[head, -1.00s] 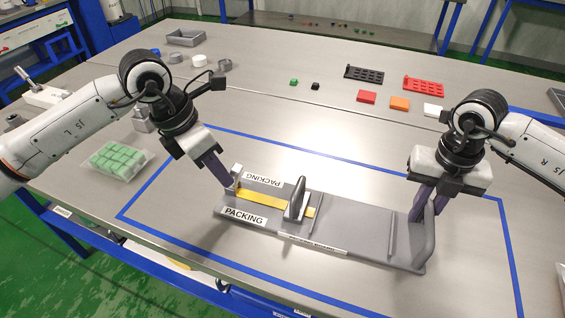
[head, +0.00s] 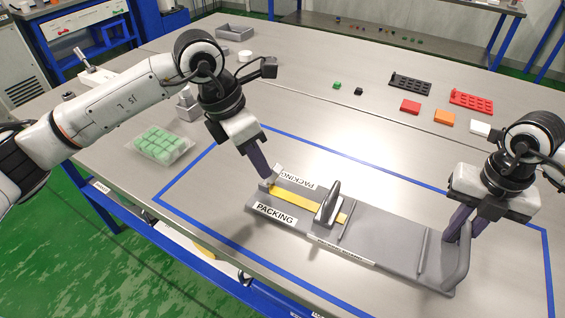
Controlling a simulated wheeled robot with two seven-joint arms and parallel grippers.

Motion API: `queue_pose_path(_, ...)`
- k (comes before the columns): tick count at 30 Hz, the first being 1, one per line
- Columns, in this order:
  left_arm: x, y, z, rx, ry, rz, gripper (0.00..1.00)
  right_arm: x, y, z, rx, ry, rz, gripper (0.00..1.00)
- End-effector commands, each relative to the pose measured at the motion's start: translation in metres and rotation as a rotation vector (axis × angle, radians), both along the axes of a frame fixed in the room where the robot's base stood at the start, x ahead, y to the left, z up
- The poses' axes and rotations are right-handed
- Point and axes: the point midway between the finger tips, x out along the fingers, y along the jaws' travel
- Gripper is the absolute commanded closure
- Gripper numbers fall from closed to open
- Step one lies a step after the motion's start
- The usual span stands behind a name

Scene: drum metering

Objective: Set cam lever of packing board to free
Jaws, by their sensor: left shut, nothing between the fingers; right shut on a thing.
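The grey packing board (head: 390,243) lies inside the blue taped outline, with "PACKING" labels at its left part. A yellow strip (head: 296,198) runs along that part, under an upright dark grey lever-like piece (head: 328,203). I cannot tell which setting the cam lever has. My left gripper (head: 266,180) is shut and empty, its fingertips at a small upright grey piece on the board's left end. My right gripper (head: 454,236) is shut on the raised handle (head: 462,258) at the board's right end; its fingers partly hide the handle.
A clear pack of green blocks (head: 161,145) lies on the table at left. Red (head: 411,106), orange (head: 444,117) and white blocks (head: 480,128) and black (head: 410,84) and red trays (head: 471,101) lie at the back right. The table between is clear.

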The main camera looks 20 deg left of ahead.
Motion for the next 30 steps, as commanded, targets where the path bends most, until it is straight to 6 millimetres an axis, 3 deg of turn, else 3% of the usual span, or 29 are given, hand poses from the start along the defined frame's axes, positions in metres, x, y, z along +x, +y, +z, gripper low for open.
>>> queue_pose_path(5,-0.004,0.004,0.001,0.001,0.0,0.001,1.0,0.0,0.0,0.001,0.002,-0.001,0.0,1.0)
queue_pose_path(11,-0.027,0.028,0.009,0.002,-0.001,0.003,1.0,0.0,0.0,0.001,0.002,-0.001,0.0,1.0)
queue_pose_path(21,-0.046,0.01,0.08,0.0,-0.004,-0.002,1.0,0.001,0.0,0.001,0.002,-0.001,-0.001,1.0)
queue_pose_path(30,-0.054,0.004,0.103,0.0,0.0,-0.001,1.0,0.001,0.0,0.001,0.002,-0.002,-0.002,1.0)
